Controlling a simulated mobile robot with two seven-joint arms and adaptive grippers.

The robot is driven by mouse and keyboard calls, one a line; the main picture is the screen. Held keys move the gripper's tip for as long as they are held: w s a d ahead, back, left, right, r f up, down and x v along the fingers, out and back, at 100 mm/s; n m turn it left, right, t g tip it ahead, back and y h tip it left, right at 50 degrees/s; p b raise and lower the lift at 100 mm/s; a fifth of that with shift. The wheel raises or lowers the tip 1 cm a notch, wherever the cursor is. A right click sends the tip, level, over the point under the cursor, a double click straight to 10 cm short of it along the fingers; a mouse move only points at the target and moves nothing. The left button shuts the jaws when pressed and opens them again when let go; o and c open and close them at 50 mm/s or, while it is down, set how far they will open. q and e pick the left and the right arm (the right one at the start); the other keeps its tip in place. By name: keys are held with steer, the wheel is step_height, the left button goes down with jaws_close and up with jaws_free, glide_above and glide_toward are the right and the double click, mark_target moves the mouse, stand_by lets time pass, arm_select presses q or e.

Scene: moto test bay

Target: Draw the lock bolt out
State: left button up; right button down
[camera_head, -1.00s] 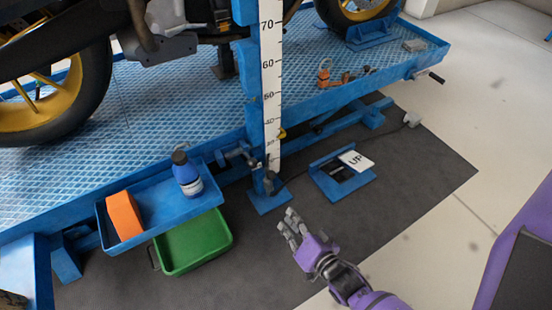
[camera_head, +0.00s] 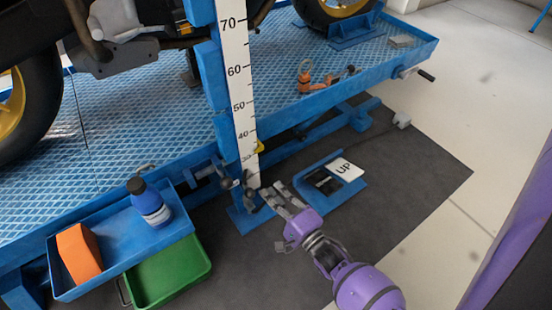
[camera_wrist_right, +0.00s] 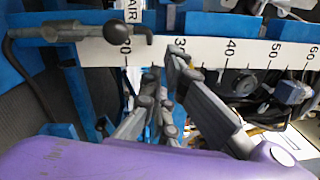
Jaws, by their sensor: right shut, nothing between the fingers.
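What looks like the lock bolt (camera_wrist_right: 127,33), a dark rod with a bent end, lies across the low end of the white scale in the right wrist view. Beside it is a grey cylindrical fitting (camera_wrist_right: 65,32). In the head view the small dark hardware (camera_head: 227,183) is at the foot of the blue post; which piece is the bolt is hard to tell. My right gripper (camera_head: 272,193) is just right of this hardware, shut and empty. In the right wrist view its fingers (camera_wrist_right: 165,68) are apart from the bolt, below and right of it. My left gripper is out of view.
The white scale (camera_head: 238,80) runs up the blue post. A blue tray (camera_head: 115,240) holds an orange block (camera_head: 79,254) and a blue bottle (camera_head: 150,203). A green bin (camera_head: 168,272) is below. An UP pedal (camera_head: 345,169) sits right of the post, on dark matting.

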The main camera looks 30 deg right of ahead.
steer(key=w+a+b, duration=0.1)
steer(key=w, duration=0.1)
steer(key=w+a+b, duration=0.1)
steer(key=w, duration=0.1)
steer(key=w+a+b, duration=0.1)
steer(key=w, duration=0.1)
steer(key=shift+w+a+r, duration=0.15)
steer(key=shift+a+r, duration=0.15)
steer(key=shift+r, duration=0.1)
steer(key=shift+a+r, duration=0.1)
steer(key=shift+a, duration=0.2)
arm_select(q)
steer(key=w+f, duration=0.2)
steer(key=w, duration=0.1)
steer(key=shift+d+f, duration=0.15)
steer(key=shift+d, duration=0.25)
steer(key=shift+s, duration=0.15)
arm_select(e)
steer(key=shift+a, duration=0.1)
